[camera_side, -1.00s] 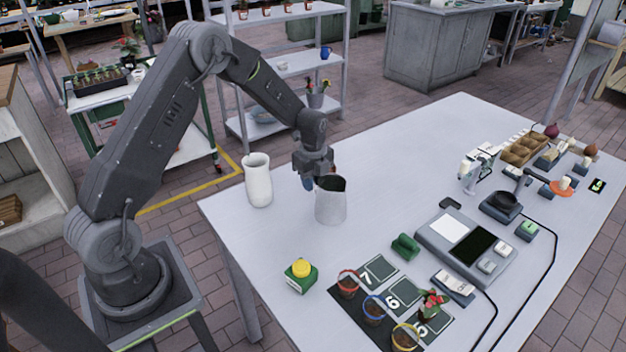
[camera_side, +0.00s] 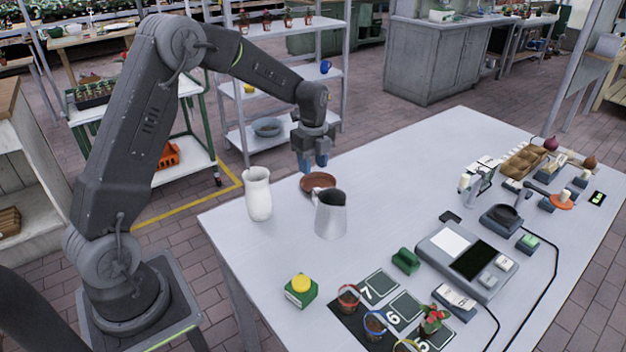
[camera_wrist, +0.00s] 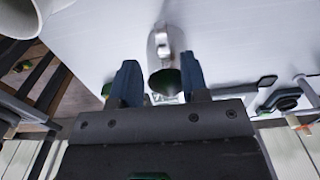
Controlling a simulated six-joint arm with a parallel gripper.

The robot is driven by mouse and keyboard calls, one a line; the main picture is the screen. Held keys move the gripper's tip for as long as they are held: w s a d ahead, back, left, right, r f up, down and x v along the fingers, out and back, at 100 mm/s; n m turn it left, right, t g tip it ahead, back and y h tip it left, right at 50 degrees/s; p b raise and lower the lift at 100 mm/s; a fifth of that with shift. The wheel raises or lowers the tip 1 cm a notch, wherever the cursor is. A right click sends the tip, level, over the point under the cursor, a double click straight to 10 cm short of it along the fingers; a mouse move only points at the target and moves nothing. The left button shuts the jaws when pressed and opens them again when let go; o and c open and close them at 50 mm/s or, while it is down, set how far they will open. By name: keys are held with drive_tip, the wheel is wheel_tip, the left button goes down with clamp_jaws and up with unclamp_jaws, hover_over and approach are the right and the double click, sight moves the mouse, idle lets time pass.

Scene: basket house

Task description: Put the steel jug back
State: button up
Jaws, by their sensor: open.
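The steel jug (camera_side: 331,218) stands upright on the pale table, its handle on the left in the side view. In the wrist view the jug (camera_wrist: 164,48) lies beyond and between my fingers, with its dark opening toward me. My gripper (camera_side: 313,164) is open and empty, its blue fingers pointing down above and behind the jug, apart from it. In the wrist view my gripper (camera_wrist: 159,76) shows both fingers spread. A brown round saucer (camera_side: 318,181) lies on the table behind the jug, below my gripper.
A white pitcher (camera_side: 258,196) stands left of the jug, near the table edge; it also shows in the wrist view (camera_wrist: 18,18). A yellow button on a green box (camera_side: 301,288), ringed pots on a numbered mat (camera_side: 365,310) and a grey console (camera_side: 465,250) stand nearer. The far table middle is clear.

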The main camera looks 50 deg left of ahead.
drive_tip(key=shift+r, duration=0.95)
drive_tip(key=s+d+r+n+t, duration=0.2)
drive_tip(key=s+d+r+n, duration=0.45)
drive_tip(key=s, duration=0.25)
drive_tip(key=s+d+r+n+t, duration=0.2)
drive_tip(key=s+d+r+n, duration=0.3)
drive_tip(key=s+r, duration=0.3)
drive_tip(key=s+d+f+n+t, duration=0.1)
drive_tip(key=s+d+n, duration=0.2)
drive_tip(key=s+n, duration=0.3)
drive_tip(key=s, duration=0.3)
drive_tip(key=shift+s+t, duration=0.25)
drive_tip(key=shift+t, duration=0.05)
